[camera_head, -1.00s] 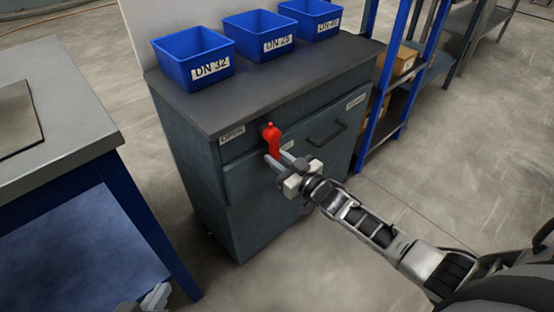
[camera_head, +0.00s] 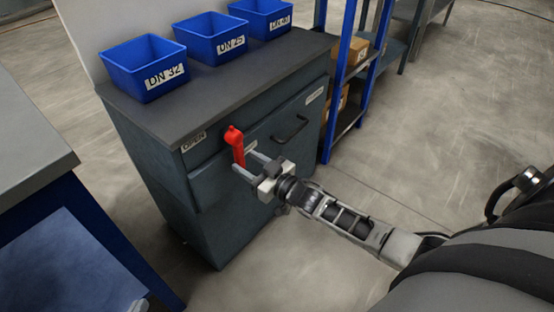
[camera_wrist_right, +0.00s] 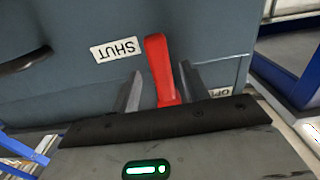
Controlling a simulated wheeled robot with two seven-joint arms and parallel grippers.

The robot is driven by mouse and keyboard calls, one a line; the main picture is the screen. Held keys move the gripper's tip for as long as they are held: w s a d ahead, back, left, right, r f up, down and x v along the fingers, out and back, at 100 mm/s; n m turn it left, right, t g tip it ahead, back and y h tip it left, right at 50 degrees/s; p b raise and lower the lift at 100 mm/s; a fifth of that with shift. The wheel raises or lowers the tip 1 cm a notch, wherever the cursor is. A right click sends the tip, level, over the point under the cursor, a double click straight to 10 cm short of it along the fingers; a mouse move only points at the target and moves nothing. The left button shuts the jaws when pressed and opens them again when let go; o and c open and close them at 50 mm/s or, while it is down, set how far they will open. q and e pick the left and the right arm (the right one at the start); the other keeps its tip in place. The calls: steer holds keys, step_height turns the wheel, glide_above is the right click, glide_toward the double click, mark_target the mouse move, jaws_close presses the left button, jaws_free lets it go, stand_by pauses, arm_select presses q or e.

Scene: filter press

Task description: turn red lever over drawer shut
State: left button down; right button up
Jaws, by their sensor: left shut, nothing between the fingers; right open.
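The red lever (camera_head: 237,147) sits on the front of the dark grey cabinet, below its top edge, and hangs roughly downward. My right gripper (camera_head: 244,160) is open, with one finger on each side of the lever's lower part. In the right wrist view the lever (camera_wrist_right: 160,68) stands between the two fingers (camera_wrist_right: 158,88), with small gaps visible. A SHUT label (camera_wrist_right: 117,50) shows beside it there. The OPEN label (camera_head: 194,142) is left of the lever in the head view. My left gripper (camera_head: 138,305) only just shows at the bottom left edge, shut and empty.
Blue bins (camera_head: 145,68) stand on the cabinet top (camera_head: 200,108). A dark handle (camera_head: 290,129) is right of the lever. A blue-legged table (camera_head: 35,155) stands at left and a blue shelf rack (camera_head: 345,75) at right. The floor at right is clear.

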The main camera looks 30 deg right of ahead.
arm_select(q)
steer(key=p, duration=0.1)
steer(key=a+p, duration=0.1)
steer(key=shift+s+a+r+g+y+p, duration=0.1)
steer(key=shift+s+r+g+y+p, duration=0.05)
steer(key=shift+s+g+y+p, duration=0.2)
arm_select(e)
steer(key=v, duration=1.4)
arm_select(q)
steer(key=shift+w+r, duration=0.1)
steer(key=shift+r, duration=0.05)
arm_select(e)
steer(key=shift+r, duration=0.15)
